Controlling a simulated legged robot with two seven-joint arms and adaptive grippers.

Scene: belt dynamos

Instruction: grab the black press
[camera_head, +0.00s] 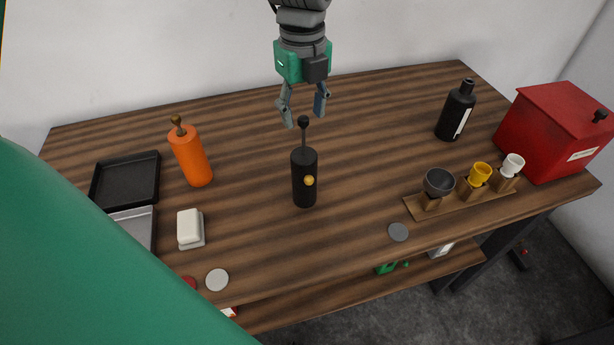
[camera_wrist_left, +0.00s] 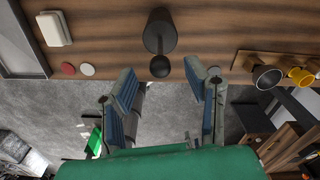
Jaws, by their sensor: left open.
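The black press (camera_head: 304,178) stands upright near the middle of the wooden table, with a thin rod and a round black knob on top and a yellow ball on its side. My left gripper (camera_head: 304,112) hangs from above at the top of the press. Its fingers are spread and hold nothing; the knob shows between or in front of the fingertips, and contact cannot be told. In the left wrist view the press (camera_wrist_left: 158,32) shows from above, its knob just beyond the open fingers. My right gripper is not in view.
Right are a black bottle (camera_head: 457,110), a wooden holder (camera_head: 455,207) with small cups and a red box (camera_head: 555,132). The table around the black press is clear.

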